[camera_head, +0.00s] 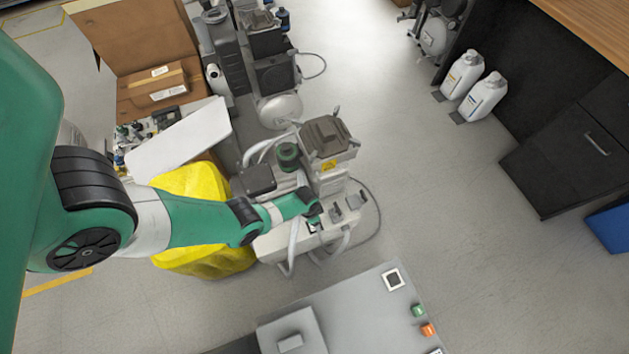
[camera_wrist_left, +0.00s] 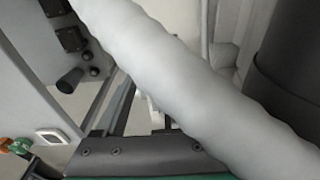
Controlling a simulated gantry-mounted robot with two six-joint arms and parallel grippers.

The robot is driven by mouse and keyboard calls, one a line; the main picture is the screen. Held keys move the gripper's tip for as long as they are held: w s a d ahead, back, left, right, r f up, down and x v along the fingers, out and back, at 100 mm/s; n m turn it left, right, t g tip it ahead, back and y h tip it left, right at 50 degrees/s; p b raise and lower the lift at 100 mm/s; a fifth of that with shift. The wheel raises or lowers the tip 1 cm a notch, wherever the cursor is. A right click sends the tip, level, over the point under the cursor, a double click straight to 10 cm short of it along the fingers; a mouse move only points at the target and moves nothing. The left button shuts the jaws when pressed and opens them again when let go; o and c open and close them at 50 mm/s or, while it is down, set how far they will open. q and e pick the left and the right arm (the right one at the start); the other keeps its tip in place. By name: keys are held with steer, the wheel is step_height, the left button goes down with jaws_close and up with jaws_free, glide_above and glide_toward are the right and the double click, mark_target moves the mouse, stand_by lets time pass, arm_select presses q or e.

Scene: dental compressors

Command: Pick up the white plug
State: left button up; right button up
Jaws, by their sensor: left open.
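My left gripper (camera_head: 313,222) reaches in from the left, over the pale front panel of the nearest compressor (camera_head: 323,185). It is open; no held object shows. In the left wrist view, the dark gripper body (camera_wrist_left: 140,155) is at the bottom, and a thick ribbed white hose (camera_wrist_left: 195,75) crosses close to the camera, hiding much of the finger area. I cannot make out a white plug for certain in either view. Small dark and pale fittings sit beside the gripper on the panel, too small to tell apart. My right gripper is not in view.
A yellow bag (camera_head: 205,255) lies under my left arm. A second compressor (camera_head: 275,75) and a cardboard box (camera_head: 140,50) stand behind. White bottles (camera_head: 484,97) stand by a dark cabinet (camera_head: 570,155) at right. The floor between is clear.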

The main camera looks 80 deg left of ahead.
arm_select(q)
step_height(320, 180, down, 4)
steer(key=shift+f+b, duration=0.1)
steer(key=shift+b, duration=1.15)
steer(key=shift+r, duration=0.2)
jaws_close()
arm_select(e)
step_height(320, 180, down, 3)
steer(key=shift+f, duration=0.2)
